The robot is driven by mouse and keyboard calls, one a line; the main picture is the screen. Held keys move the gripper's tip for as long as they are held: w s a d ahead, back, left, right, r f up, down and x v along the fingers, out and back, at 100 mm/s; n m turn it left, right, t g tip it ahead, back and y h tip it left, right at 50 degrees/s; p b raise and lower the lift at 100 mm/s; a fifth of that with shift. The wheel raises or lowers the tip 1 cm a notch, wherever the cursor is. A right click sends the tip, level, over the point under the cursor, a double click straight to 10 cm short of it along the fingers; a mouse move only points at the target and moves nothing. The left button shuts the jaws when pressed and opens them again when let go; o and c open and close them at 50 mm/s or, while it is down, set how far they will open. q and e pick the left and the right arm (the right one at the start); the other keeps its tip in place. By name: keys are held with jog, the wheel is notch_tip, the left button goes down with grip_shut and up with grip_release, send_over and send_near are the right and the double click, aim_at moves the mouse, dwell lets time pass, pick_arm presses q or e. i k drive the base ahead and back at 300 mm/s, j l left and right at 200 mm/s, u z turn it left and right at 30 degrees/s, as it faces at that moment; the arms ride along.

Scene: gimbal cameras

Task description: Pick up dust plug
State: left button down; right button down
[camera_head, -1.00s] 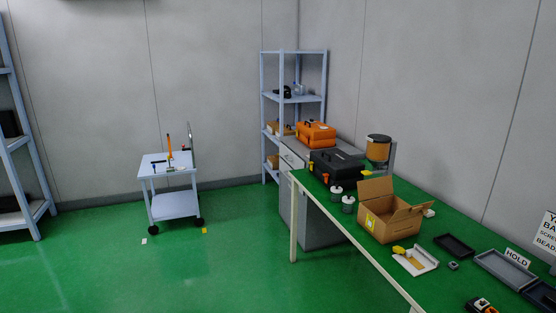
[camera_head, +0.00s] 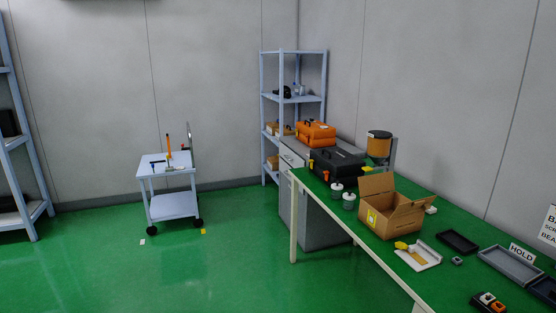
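I cannot pick out a dust plug with certainty. Candidates too small to identify are a small grey piece (camera_head: 457,261) on the green bench top, a yellow scrap (camera_head: 203,232) on the floor and a white scrap (camera_head: 142,242) near it. Neither of my grippers is in view.
The green bench (camera_head: 300,178) runs along the right, carrying an open cardboard box (camera_head: 407,221), a black case (camera_head: 338,167), a dark tray (camera_head: 457,242) and a grey tray (camera_head: 505,266). A trolley (camera_head: 170,205) stands left of centre. A shelf rack (camera_head: 294,97) stands behind.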

aim_at(398, 244)
jog(key=i+j, duration=0.2)
jog(key=i, duration=0.15)
jog(key=i+j+z, duration=0.15)
jog(key=z, duration=0.35)
jog(key=i+j+z, duration=0.45)
jog(key=k+l, duration=0.1)
